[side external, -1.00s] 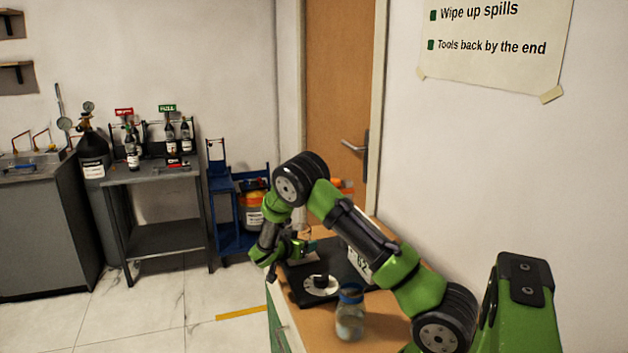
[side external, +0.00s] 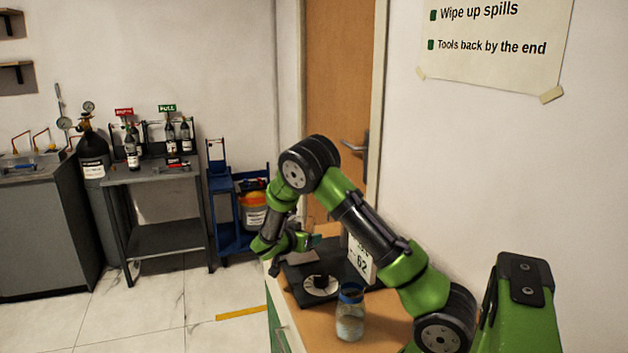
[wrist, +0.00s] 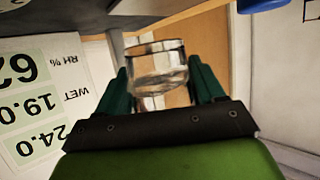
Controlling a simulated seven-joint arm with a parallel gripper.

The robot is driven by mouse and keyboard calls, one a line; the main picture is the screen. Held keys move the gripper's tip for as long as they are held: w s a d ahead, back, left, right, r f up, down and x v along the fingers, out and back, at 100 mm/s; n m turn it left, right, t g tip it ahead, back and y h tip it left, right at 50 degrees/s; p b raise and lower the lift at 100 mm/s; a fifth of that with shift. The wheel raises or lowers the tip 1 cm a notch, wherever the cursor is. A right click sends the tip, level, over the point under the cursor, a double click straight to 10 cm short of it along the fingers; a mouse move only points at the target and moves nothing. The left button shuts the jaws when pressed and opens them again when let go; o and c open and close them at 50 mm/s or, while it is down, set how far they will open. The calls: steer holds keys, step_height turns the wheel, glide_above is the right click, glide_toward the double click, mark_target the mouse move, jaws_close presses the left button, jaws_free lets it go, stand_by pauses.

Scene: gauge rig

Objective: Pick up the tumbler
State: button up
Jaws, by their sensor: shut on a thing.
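The tumbler (wrist: 158,66) is a clear glass. In the wrist view it sits between the two dark green fingers of my gripper (wrist: 165,88), which is shut on it. In the side view my gripper (side external: 307,242) is above the far part of the bench, over the black base of the rig. I cannot make out the tumbler clearly in that view.
A glass jar with a blue lid (side external: 350,318) stands at the bench's near side. The black base carries a pale round dial (side external: 320,286). A white number panel (side external: 361,262) stands behind it and also shows in the wrist view (wrist: 35,100).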

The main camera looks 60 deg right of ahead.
steer(key=shift+s+a+r, duration=0.2)
steer(key=shift+s+a, duration=1.15)
steer(key=shift+s, duration=0.4)
steer(key=shift+s+a+r, duration=0.2)
steer(key=shift+s+a, duration=1.15)
steer(key=shift+s, duration=0.4)
steer(key=shift+s+a+r, duration=0.2)
steer(key=shift+s+a, duration=1.15)
steer(key=shift+s, duration=0.4)
